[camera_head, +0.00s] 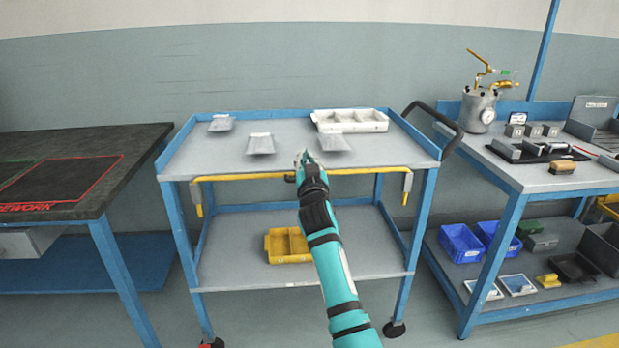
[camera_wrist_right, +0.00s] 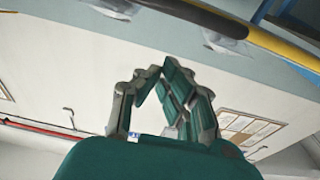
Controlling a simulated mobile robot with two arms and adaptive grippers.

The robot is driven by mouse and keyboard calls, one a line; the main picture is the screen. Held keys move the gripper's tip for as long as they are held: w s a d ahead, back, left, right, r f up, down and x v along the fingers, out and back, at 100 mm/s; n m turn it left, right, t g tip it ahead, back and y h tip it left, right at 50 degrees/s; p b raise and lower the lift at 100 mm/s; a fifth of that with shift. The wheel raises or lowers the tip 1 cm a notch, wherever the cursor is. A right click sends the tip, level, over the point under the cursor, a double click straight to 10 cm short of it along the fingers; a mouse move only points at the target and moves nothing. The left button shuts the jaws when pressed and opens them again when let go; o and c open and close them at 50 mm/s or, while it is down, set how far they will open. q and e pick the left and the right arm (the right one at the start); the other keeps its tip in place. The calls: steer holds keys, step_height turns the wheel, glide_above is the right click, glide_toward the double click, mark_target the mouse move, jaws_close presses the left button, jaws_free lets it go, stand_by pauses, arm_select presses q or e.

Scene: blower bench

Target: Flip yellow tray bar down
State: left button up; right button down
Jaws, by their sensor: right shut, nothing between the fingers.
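The yellow tray bar (camera_head: 240,177) runs level along the front edge of the middle cart's top shelf (camera_head: 222,158), with an end piece hanging down at each side. A yellow and black bar (camera_wrist_right: 205,18) crosses the upper right of the right wrist view. My right gripper (camera_head: 306,159) is shut and empty at the middle of the shelf's front edge. My arm hides part of the bar there; I cannot tell whether they touch. The fingers (camera_wrist_right: 163,78) show apart from the bar in the wrist view. My left gripper is out of view.
Grey metal pieces (camera_head: 261,144) and a white compartment tray (camera_head: 350,121) are on the top shelf. A yellow bin (camera_head: 284,246) stands on the lower shelf. A black handle (camera_head: 437,117) sticks out at the cart's right. Benches stand on both sides.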

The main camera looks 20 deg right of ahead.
arm_select(q)
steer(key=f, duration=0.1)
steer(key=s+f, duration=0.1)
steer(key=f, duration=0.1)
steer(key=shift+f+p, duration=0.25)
steer(key=shift+p, duration=0.05)
arm_select(e)
steer(key=v, duration=1)
